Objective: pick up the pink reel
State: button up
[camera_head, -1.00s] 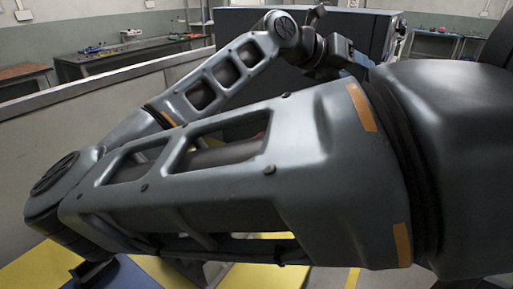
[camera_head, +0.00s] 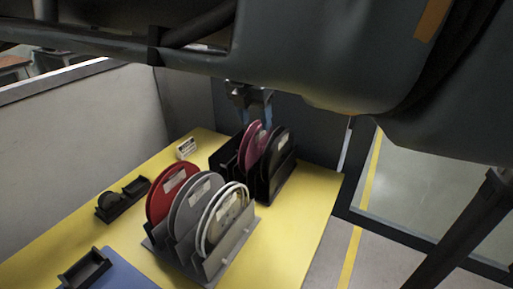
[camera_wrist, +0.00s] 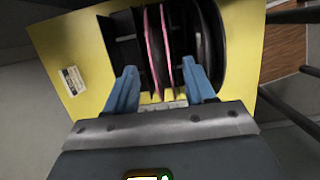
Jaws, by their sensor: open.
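The pink reel (camera_head: 247,146) stands upright in a black rack (camera_head: 277,189) at the back of the yellow table top. From above, in the wrist view, the pink reel (camera_wrist: 152,45) shows as two thin parallel pink edges with a dark gap between. My gripper (camera_head: 257,112) is above the rack, blue fingers pointing down. In the wrist view my gripper (camera_wrist: 160,68) is open and empty, one finger on each side of the pink edges. I cannot tell how far the fingertips are above the reel.
A black reel (camera_head: 277,150) stands in the same rack, right of the pink one. A grey rack (camera_head: 232,259) in front holds red, grey and white reels. A small black holder (camera_head: 113,207) and a white label (camera_head: 186,148) are on the left. A grey wall stands behind.

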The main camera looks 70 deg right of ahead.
aim_at(258, 130)
jog(key=x, duration=0.5)
jog(key=shift+s+p, duration=0.1)
jog(key=shift+p, duration=0.25)
jog(key=shift+c, duration=0.2)
grip_shut()
jog(key=shift+r, duration=0.1)
